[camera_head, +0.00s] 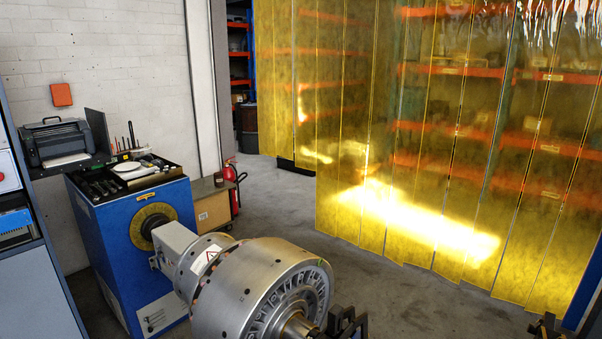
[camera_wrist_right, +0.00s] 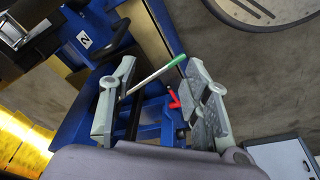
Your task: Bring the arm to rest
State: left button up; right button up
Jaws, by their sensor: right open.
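My right gripper (camera_wrist_right: 158,82) shows in the right wrist view, its two grey fingers spread apart. A thin pale rod with a green end (camera_wrist_right: 150,77) shows in the gap between the fingers, and a small red part (camera_wrist_right: 174,100) lies near it. I cannot tell how far beyond the fingertips they are; nothing looks clamped. Blue structure is behind them. In the head view the large silver rotor (camera_head: 245,294) lies at bottom centre, joined to the blue balancing machine (camera_head: 135,257). My left gripper does not show.
A printer (camera_head: 58,143) stands at the left, with tools on the blue machine's top. A red extinguisher (camera_head: 232,185) stands behind. A yellow strip curtain (camera_head: 400,130) fills the right. Grey floor (camera_head: 300,215) between is clear. A blue part labelled 2 (camera_wrist_right: 85,42) shows in the wrist view.

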jog(key=s+d+f+g, duration=0.1)
jog(key=s+d+f, duration=0.2)
jog(key=s+f, duration=1.4)
jog(key=shift+s, duration=0.1)
